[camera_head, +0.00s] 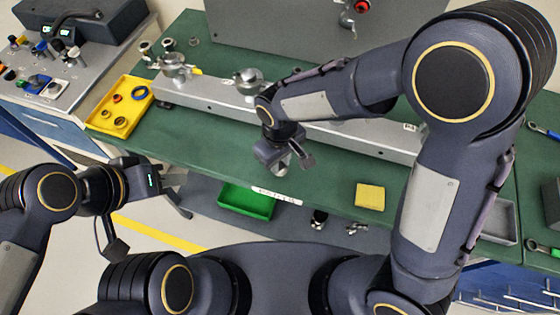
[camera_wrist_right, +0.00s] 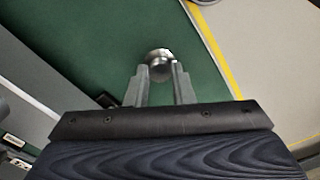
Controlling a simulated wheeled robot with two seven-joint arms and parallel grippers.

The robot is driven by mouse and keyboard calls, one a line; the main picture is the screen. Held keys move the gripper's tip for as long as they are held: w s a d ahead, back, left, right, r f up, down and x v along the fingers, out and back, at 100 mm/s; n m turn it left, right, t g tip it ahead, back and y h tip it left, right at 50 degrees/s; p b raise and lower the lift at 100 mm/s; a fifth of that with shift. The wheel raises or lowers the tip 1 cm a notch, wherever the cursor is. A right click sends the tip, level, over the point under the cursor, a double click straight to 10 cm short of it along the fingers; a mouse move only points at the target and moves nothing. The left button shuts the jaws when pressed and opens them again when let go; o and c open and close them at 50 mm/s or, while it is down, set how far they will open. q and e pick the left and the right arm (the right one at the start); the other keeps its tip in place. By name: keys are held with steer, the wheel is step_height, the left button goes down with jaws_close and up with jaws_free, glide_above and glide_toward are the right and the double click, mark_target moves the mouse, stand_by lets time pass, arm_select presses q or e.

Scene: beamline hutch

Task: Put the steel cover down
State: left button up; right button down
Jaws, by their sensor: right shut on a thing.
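My right gripper (camera_head: 281,164) is over the green bench, in front of the long grey rail. It is shut on the steel cover (camera_wrist_right: 158,56), a small round shiny piece between the two fingertips in the right wrist view. In that view the right gripper (camera_wrist_right: 160,72) has green bench surface beyond it. In the head view the cover is mostly hidden by the gripper, and its height above the bench cannot be told. My left gripper (camera_head: 188,196) is open and empty, off the bench's front edge at the left.
The grey rail (camera_head: 215,98) carries steel fittings (camera_head: 248,78). A yellow tray (camera_head: 101,122) with rings stands at the left. A green bin (camera_head: 246,202) and a yellow block (camera_head: 370,196) are near the front. Green bench (camera_head: 215,143) is bare left of the right gripper.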

mark_target(280, 166)
steer(key=shift+f, duration=0.7)
steer(key=shift+f, duration=0.1)
steer(key=c, duration=1.3)
jaws_free()
steer(key=shift+o, duration=0.2)
step_height(280, 166, up, 12)
steer(key=s+d+r+m+t+y, duration=0.1)
steer(key=s+d+r+m+y, duration=0.1)
steer(key=d, duration=0.5)
steer(key=s+d+r+m+y, duration=0.1)
steer(key=d+r+m, duration=0.1)
steer(key=d, duration=0.4)
steer(key=s+d+f+m+t, duration=0.1)
steer(key=s+d+m+t, duration=0.3)
steer(key=s+d+m, duration=0.2)
steer(key=s+d, duration=0.1)
steer(key=s, duration=0.1)
steer(key=shift+s+d+f+t+y, duration=0.2)
steer(key=shift+s+d+t+y, duration=0.1)
steer(key=shift+s+y, duration=0.1)
